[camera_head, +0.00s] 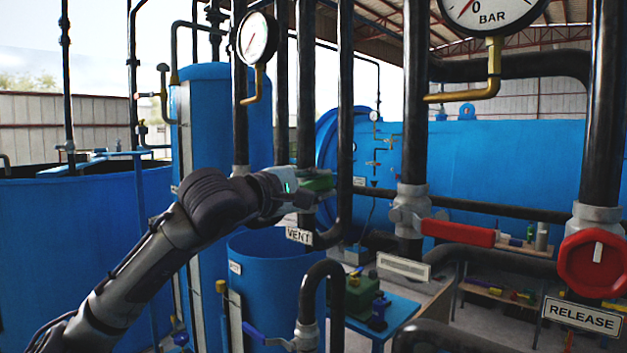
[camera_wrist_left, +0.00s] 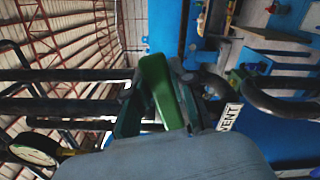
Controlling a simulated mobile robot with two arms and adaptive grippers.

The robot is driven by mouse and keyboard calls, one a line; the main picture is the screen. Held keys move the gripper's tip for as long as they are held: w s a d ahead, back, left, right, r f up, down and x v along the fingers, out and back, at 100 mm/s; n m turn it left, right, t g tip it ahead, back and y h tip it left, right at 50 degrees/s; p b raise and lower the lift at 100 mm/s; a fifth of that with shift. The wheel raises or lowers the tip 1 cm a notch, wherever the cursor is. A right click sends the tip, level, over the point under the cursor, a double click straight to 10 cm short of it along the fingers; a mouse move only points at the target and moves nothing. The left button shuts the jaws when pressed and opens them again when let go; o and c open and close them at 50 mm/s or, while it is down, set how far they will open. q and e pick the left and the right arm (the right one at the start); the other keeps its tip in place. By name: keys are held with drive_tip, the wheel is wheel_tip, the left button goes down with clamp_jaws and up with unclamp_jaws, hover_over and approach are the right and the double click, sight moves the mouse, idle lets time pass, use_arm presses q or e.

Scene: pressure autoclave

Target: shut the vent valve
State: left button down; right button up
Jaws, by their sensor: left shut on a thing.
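The vent valve's green lever handle (camera_head: 319,183) shows just past my left gripper (camera_head: 308,187) in the head view, in front of the black vertical pipes. A white VENT sign (camera_head: 299,235) hangs just below it. In the left wrist view the green handle (camera_wrist_left: 162,90) lies between the fingers of my left gripper (camera_wrist_left: 160,105), which is shut on it. The VENT sign (camera_wrist_left: 229,117) is to its right there. The valve body is mostly hidden behind the gripper and pipes. My right gripper is in neither view.
A red lever (camera_head: 458,233) and a red RELEASE knob (camera_head: 592,263) are on pipes at the right. Gauges (camera_head: 257,38) (camera_head: 490,8) hang above. A blue-handled valve (camera_head: 266,338) and an open blue tank (camera_head: 275,262) are below. Black vertical pipes stand close to the gripper.

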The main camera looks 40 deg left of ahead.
use_arm(q)
drive_tip(key=shift+d+f+m+b, duration=0.2)
drive_tip(key=shift+f+m+b, duration=0.4)
drive_tip(key=shift+f+m, duration=0.4)
drive_tip(key=shift+d+f+m+b, duration=0.15)
drive_tip(key=shift+f+m+b, duration=0.45)
drive_tip(key=shift+f+m, duration=0.35)
drive_tip(key=shift+f, duration=0.15)
drive_tip(key=c, duration=1)
unclamp_jaws()
drive_tip(key=shift+o, duration=0.2)
drive_tip(key=s+a, duration=0.1)
drive_tip(key=s, duration=1.1)
